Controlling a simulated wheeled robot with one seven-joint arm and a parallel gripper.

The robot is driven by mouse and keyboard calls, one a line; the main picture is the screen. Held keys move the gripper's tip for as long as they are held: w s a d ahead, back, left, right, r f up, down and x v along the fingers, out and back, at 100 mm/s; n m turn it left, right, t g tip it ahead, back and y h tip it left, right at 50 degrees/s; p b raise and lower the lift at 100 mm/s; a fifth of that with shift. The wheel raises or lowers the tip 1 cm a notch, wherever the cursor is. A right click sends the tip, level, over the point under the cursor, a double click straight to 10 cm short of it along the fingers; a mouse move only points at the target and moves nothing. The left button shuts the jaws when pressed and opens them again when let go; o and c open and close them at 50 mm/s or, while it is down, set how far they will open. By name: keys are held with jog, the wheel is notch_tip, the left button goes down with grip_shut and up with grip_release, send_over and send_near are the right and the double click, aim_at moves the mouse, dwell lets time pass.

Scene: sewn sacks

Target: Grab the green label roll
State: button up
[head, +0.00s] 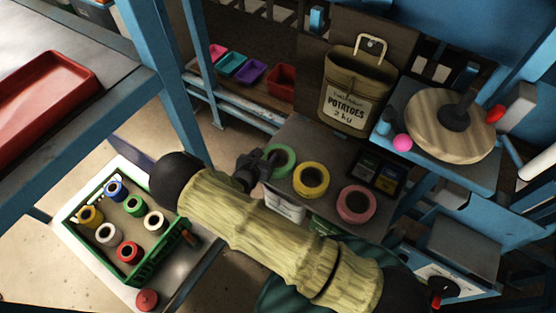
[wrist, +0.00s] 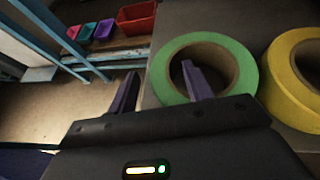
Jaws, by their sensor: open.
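The green label roll (head: 290,158) lies flat at the left end of a grey shelf top, its hole facing up. In the wrist view the green label roll (wrist: 246,72) fills the upper middle. My gripper (head: 256,168) is at the roll's left side, open and empty. In the wrist view my gripper (wrist: 160,84) has one finger left of the roll and the other overlapping its hole, so the fingers straddle the roll's near left wall. I cannot tell whether they touch it or how low they reach.
A yellow roll (head: 311,193) lies close right of the green one, and a pink roll (head: 356,219) beyond it. A potato sack (head: 348,108) hangs behind. A green crate (head: 155,262) with several small spools stands at lower left. A blue post (head: 175,85) rises left.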

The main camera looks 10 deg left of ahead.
grip_shut()
dwell(0.3)
jog(key=shift+r, duration=0.1)
notch_tip(320, 180, up, 10)
jog(key=b, duration=0.2)
dwell(0.5)
dwell(0.4)
